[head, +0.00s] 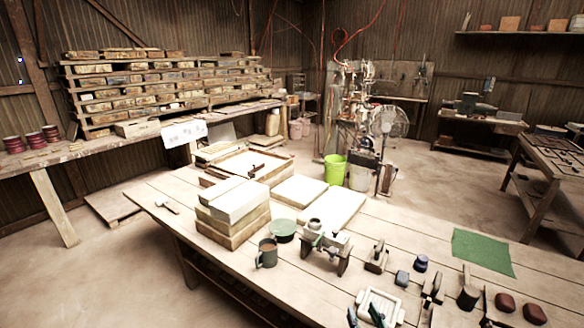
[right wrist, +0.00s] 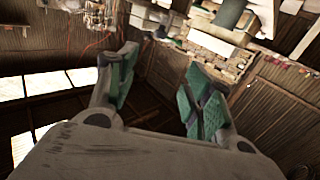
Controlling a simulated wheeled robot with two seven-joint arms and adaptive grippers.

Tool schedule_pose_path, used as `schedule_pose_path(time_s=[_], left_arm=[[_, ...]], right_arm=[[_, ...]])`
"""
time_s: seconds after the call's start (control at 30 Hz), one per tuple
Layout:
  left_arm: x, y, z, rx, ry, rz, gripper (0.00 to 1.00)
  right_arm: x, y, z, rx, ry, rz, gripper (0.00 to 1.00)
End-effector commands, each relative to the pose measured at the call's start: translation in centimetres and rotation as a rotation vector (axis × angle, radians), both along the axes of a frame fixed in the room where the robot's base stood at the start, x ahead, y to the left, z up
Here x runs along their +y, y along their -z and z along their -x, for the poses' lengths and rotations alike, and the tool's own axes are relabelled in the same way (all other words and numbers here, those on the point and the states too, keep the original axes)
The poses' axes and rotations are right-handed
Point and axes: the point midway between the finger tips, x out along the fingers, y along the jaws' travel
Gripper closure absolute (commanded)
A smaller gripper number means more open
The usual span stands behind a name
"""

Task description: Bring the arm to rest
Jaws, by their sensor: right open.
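My left gripper is not in view.
The workbench (head: 395,235) holds stacked slabs (head: 235,215), a mug (head: 267,253), a green bowl (head: 283,230), a metal press (head: 327,245), a green mat (head: 482,252) and several small hand tools. Two dark red pieces (head: 534,313) lie at the right.

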Motion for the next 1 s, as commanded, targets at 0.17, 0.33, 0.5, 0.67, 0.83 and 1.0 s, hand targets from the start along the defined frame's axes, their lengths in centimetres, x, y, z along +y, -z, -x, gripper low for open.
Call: schedule_pose_path(time_s=[0.17, 0.33, 0.5, 0.67, 0.83, 1.0], left_arm=[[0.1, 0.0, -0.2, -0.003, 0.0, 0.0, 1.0], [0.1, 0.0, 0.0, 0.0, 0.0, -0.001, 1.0], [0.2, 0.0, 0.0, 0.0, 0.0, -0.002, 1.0], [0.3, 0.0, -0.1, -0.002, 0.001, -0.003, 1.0], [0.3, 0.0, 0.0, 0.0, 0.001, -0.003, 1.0], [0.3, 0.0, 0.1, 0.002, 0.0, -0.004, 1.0]], right_arm=[[0.0, 0.0, 0.0, 0.0, 0.0, 0.0, 0.49], [-0.3, 0.1, -0.1, 0.019, 0.015, 0.006, 0.49], [-0.5, 0.2, -0.1, 0.04, 0.029, 0.011, 0.49], [-0.9, 0.3, -0.1, 0.072, 0.051, 0.017, 0.49], [-1.5, 0.5, -0.1, 0.119, 0.08, 0.028, 0.49], [-2.2, 0.9, 0.2, 0.196, 0.12, 0.044, 0.49]])
